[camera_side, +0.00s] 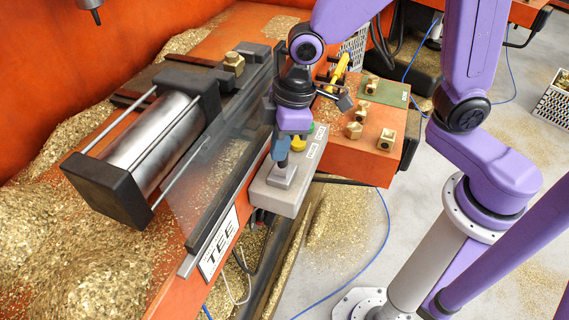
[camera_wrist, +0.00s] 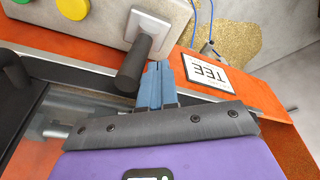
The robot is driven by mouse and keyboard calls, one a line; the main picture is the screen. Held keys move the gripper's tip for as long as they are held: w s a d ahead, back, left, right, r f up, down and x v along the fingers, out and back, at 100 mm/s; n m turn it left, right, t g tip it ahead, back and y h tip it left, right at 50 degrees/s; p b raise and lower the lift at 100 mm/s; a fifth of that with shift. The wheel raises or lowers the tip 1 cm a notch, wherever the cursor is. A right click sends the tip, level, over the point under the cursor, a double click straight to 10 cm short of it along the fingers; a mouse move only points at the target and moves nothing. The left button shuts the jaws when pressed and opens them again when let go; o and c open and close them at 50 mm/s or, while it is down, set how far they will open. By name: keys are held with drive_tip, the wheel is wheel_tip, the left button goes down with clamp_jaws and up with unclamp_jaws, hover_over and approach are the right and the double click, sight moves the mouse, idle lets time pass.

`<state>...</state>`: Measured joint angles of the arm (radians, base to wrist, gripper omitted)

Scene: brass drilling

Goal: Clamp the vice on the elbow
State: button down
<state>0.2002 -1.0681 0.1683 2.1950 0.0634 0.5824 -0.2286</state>
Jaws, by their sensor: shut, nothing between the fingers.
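The vice (camera_side: 150,145), a silver cylinder between black blocks, lies on the orange bench at left in the side view. A brass fitting (camera_side: 233,63), seemingly the elbow, sits at its far end by the dark jaw block; whether the jaws touch it I cannot tell. A grey control box (camera_side: 264,191) carries a lever on a square plate (camera_side: 283,174). My gripper (camera_side: 281,160) is over this box, blue fingers shut and empty. In the wrist view the fingertips (camera_wrist: 158,68) are right beside the black lever handle (camera_wrist: 131,68); I cannot tell if they touch.
The box also has a yellow button (camera_wrist: 72,8) and a green button (camera_wrist: 14,20). A clear guard (camera_side: 205,175) stands along the vice. Several brass fittings (camera_side: 386,139) and a yellow-handled tool (camera_side: 340,68) lie on the orange table at right. Brass chips cover the bench at left.

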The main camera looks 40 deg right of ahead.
drive_tip(key=shift+w+d, duration=0.2)
drive_tip(key=shift+d, duration=0.25)
wheel_tip(320, 180, up, 9)
drive_tip(key=a, duration=0.1)
drive_tip(key=shift+s+a, duration=0.2)
drive_tip(key=shift+s, duration=0.15)
idle(0.4)
drive_tip(key=s+d+f, duration=0.2)
drive_tip(key=s+d, duration=0.6)
drive_tip(key=s+d+f+g+h, duration=0.1)
drive_tip(key=s+d+f, duration=0.2)
drive_tip(key=s+d, duration=0.5)
drive_tip(key=shift+s+d+f+n+h, duration=0.25)
drive_tip(key=shift+s+d+n+h, duration=0.1)
drive_tip(key=shift+d, duration=0.4)
idle(1.7)
